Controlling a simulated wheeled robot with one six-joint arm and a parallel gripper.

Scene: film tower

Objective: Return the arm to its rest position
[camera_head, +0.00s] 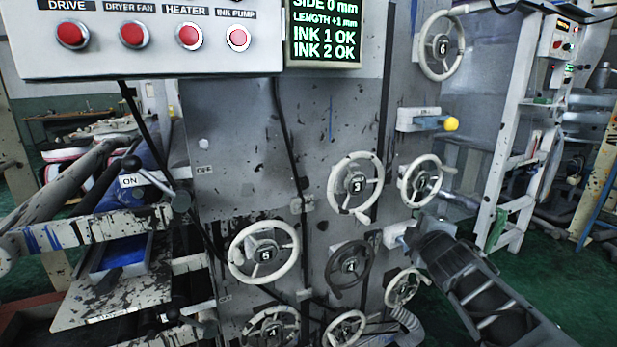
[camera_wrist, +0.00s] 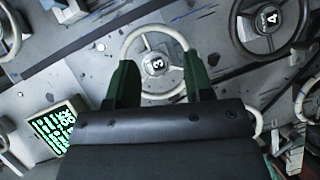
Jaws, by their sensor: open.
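My gripper (camera_wrist: 160,85) shows in the wrist view as two dark green fingers standing well apart. Nothing is held between them. The white handwheel marked 3 (camera_wrist: 155,62) appears beyond and between the fingers. The depth gap is hard to judge, so I cannot tell whether they touch it. In the head view the same handwheel (camera_head: 356,187) stands on the grey machine panel with its rim in full view.
Several other handwheels, including a dark one marked 4 (camera_head: 349,266), crowd the panel. A yellow-tipped knob (camera_head: 451,124) sticks out. A button box (camera_head: 150,38) and a green-lit display (camera_head: 323,30) hang above. Rollers fill the left. Green floor (camera_head: 590,275) shows at right.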

